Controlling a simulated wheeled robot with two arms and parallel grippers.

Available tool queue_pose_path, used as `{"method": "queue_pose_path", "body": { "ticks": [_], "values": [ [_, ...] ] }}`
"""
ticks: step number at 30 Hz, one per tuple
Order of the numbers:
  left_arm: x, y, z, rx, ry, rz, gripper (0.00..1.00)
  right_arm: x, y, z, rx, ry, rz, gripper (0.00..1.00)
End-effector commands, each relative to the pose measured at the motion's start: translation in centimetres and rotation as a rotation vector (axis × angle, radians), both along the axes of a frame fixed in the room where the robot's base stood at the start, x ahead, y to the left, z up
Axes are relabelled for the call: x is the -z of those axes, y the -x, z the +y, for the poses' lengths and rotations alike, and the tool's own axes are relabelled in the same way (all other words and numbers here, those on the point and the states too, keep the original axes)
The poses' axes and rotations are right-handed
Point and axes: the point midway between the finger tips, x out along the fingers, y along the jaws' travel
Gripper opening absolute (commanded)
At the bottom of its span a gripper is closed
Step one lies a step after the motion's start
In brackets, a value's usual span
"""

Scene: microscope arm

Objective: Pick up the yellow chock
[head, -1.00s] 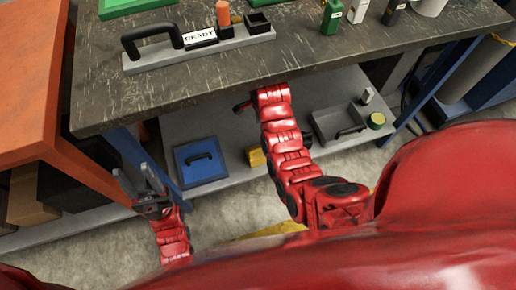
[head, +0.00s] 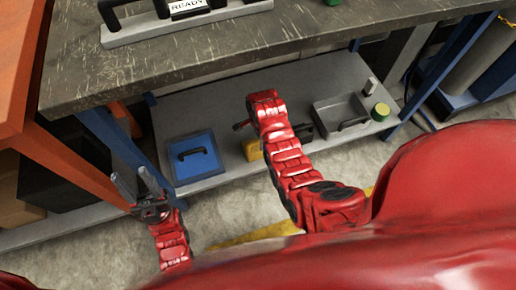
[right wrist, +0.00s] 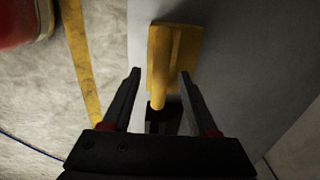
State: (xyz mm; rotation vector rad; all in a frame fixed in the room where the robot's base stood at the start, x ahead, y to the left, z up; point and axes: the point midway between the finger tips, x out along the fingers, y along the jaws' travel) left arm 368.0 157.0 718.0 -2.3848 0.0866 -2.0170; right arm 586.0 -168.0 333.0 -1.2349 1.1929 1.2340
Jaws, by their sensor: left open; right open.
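The yellow chock (head: 252,150) sits on the grey lower shelf, partly hidden behind my right arm in the head view. In the right wrist view the chock (right wrist: 186,48) shows as a yellow block with a narrower part reaching down between the fingers. My right gripper (right wrist: 160,74) is open, its fingers pointing at the chock with one on each side of its near part; I cannot tell whether they touch it. My left gripper (head: 130,177) is open and empty, in front of the shelf at the left.
The dark worktop (head: 210,55) overhangs the shelf. Bare floor lies in front.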

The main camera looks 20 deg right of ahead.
Motion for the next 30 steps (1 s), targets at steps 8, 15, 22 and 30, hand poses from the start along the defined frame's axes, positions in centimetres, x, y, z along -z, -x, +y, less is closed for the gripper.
{"method": "queue_pose_path", "body": {
  "ticks": [8,15,22,30],
  "values": [
    [0.46,0.00,0.00,0.000,0.000,0.000,0.50,1.57,-0.01,-0.01,0.000,0.000,0.001,0.59],
    [0.46,0.01,0.00,0.000,0.000,0.000,0.50,1.54,-0.03,0.00,0.000,0.000,0.000,0.25],
    [0.46,0.01,0.00,0.000,0.000,0.000,0.50,1.53,-0.04,0.01,0.000,0.000,0.000,0.00],
    [0.46,0.01,0.00,0.000,0.000,0.000,0.50,1.51,-0.06,0.01,0.000,0.000,-0.001,0.00]
  ]
}}
